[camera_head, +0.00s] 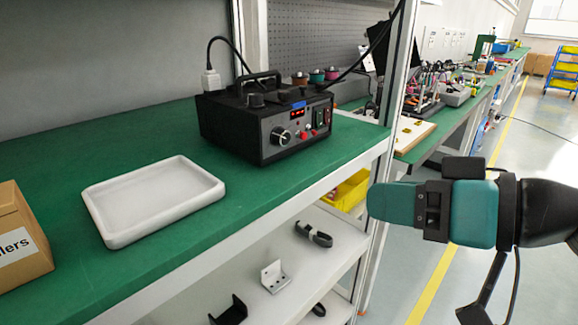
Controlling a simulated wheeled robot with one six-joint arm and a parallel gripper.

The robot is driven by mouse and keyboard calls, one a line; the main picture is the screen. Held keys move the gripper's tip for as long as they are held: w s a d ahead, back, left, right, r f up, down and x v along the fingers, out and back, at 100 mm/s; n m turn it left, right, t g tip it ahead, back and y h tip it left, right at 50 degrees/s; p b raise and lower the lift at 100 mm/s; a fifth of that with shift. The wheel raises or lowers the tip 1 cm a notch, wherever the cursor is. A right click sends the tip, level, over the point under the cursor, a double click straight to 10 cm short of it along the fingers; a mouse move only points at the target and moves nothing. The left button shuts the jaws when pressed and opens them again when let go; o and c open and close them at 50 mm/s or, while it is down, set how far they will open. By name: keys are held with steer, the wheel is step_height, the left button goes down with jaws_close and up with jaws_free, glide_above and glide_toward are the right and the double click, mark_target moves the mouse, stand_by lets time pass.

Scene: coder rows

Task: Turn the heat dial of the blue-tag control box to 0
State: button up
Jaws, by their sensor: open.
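The black control box (222,125) stands on the green bench top, its front panel facing right and toward me. A small blue tag (298,104) sits at its upper front edge, above a red-lit display. A large round dial (280,136) is on the left of the front panel; its setting is too small to read. My gripper (372,202), with teal fingers, is at the right, in front of the bench and apart from the box. It is open and seen side-on, with no object visible in it.
A white tray (112,230) and a cardboard box (18,245) are on the bench to the left. A black cable runs from the box top past an upright post (398,65). Lower shelves hold brackets and a yellow bin (352,190). The aisle at right is clear.

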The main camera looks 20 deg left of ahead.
steer(key=w+a+m+t+y+b, duration=0.1)
steer(key=w+m+t+y+b, duration=0.1)
steer(key=w+t, duration=0.2)
steer(key=p, duration=0.6)
glide_toward(286, 138)
steer(key=x, duration=0.9)
steer(key=c, duration=0.6)
